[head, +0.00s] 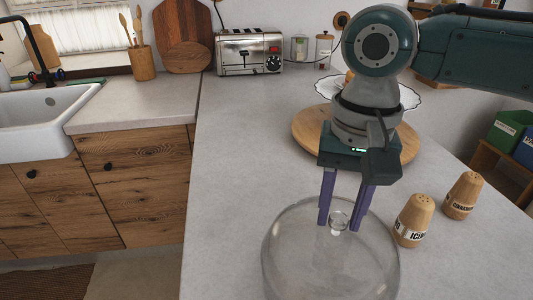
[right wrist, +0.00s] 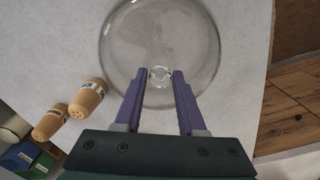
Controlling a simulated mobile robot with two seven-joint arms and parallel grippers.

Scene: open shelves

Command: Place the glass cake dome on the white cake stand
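The clear glass cake dome (head: 330,265) stands on the light countertop at the bottom of the head view, its round knob (head: 338,221) on top. The dome also shows in the right wrist view (right wrist: 160,35). My right gripper (head: 341,225) is open, pointing down, with one finger on each side of the knob. In the right wrist view the fingertips (right wrist: 163,75) look close to the knob; I cannot tell whether they touch it. The white cake stand (head: 409,97), with a wavy rim, is behind my right arm and partly hidden. My left gripper is not in view.
Two wooden shakers (head: 413,222) (head: 463,196) stand right of the dome. A toaster (head: 249,52) and jars stand at the back. The counter left of the dome is clear.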

